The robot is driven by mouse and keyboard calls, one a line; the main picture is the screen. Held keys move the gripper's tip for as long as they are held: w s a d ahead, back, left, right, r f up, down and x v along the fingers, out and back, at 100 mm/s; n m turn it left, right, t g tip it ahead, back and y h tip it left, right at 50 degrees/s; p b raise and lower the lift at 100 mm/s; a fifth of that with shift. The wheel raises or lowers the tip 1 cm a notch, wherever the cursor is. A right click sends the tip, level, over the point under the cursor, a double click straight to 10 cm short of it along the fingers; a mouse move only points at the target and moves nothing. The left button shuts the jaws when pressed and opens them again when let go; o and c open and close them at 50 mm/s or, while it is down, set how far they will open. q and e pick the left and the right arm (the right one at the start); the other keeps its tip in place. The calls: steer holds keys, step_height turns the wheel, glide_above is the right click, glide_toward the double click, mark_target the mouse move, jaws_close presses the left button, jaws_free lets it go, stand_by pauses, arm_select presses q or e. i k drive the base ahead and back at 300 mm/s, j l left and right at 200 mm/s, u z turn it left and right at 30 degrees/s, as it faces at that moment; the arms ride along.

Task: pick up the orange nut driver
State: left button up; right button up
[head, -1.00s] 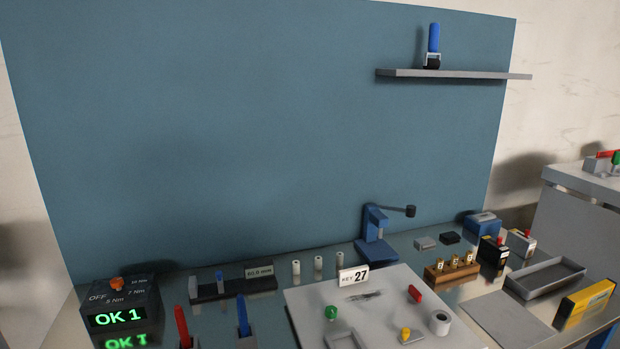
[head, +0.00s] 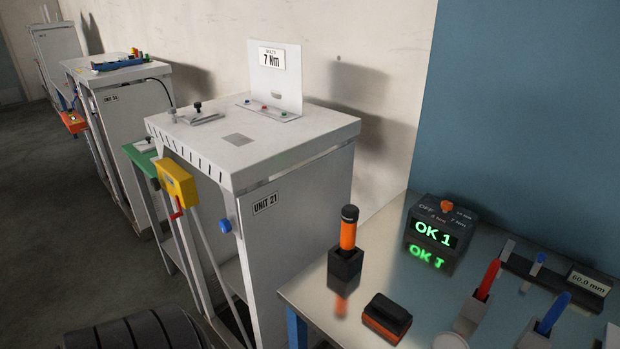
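An orange tool with a black top, which looks like the nut driver (head: 348,235), stands upright in a dark square holder (head: 345,267). The holder is near the left edge of the shiny workbench (head: 390,262) in the head view. The tool's lower end is hidden inside the holder. Neither of my grippers shows in the head view.
A black and orange block (head: 387,318) lies just in front of the holder. A dark box with a green "OK 1" display (head: 436,235) stands behind right. Red (head: 488,278) and blue (head: 553,312) handled tools stand further right. A white cabinet, "UNIT 21" (head: 290,240), stands left of the bench.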

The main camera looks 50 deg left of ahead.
mark_target(350, 215)
steer(key=u, duration=1.3)
